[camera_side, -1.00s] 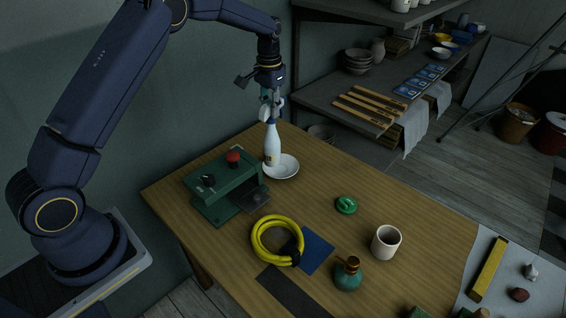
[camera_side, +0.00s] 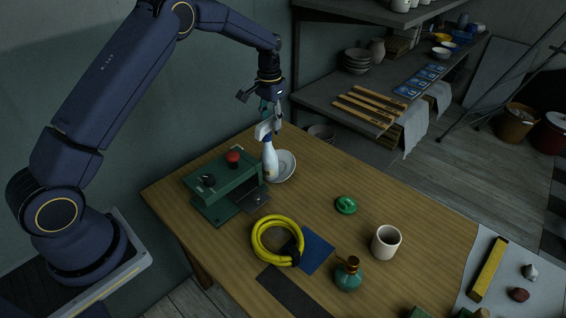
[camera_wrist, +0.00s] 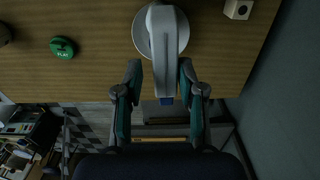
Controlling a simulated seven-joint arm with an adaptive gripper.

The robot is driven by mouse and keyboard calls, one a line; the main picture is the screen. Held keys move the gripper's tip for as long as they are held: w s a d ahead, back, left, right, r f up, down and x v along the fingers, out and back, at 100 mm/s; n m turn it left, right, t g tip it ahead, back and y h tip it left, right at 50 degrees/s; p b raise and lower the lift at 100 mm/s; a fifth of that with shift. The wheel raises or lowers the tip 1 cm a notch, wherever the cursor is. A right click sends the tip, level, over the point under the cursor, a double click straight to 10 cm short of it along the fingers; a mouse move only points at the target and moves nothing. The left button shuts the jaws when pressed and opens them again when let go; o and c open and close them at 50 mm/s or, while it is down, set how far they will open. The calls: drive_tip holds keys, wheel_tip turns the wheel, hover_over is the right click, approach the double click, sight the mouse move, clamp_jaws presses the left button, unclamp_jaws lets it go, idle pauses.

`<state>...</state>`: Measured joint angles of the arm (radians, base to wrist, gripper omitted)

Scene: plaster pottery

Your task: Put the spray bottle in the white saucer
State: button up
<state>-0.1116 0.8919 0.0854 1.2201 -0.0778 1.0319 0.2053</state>
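The white spray bottle (camera_side: 270,160) stands leaning slightly at the left edge of the white saucer (camera_side: 287,168), close to the green machine. The saucer looks tilted, its right part raised. I cannot tell whether the bottle's base rests on the rim or beside it. My gripper (camera_side: 266,110) is just above the bottle's spray head. In the wrist view the head (camera_wrist: 165,45) lies between my spread fingers (camera_wrist: 161,70), with a gap visible on the left side. The saucer (camera_wrist: 142,42) shows partly behind the head.
The green machine with a red knob (camera_side: 233,157) stands close left of the bottle. A yellow coil (camera_side: 257,238), green disc (camera_side: 346,205), cup (camera_side: 386,242) and teal bottle (camera_side: 347,277) lie nearer the front. The table right of the saucer is clear.

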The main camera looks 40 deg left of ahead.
drive_tip(key=shift+o, duration=0.5)
wheel_tip(320, 180, up, 12)
drive_tip(key=r, duration=0.1)
drive_tip(key=s+d+r+t, duration=0.2)
drive_tip(key=s+d+r, duration=0.1)
drive_tip(key=s+r, duration=0.45)
drive_tip(key=s+d+r+t, duration=0.1)
drive_tip(key=s+d+r, duration=0.1)
drive_tip(key=s, duration=0.7)
drive_tip(key=s+d+r+t, duration=0.1)
drive_tip(key=s+d+r, duration=0.1)
drive_tip(key=s, duration=0.6)
drive_tip(key=s+d+f+t, duration=0.1)
drive_tip(key=s+f, duration=0.3)
drive_tip(key=s, duration=0.4)
drive_tip(key=shift+s+d+f+t, duration=0.15)
drive_tip(key=shift+s+d+t, duration=0.1)
drive_tip(key=shift+s+t, duration=0.05)
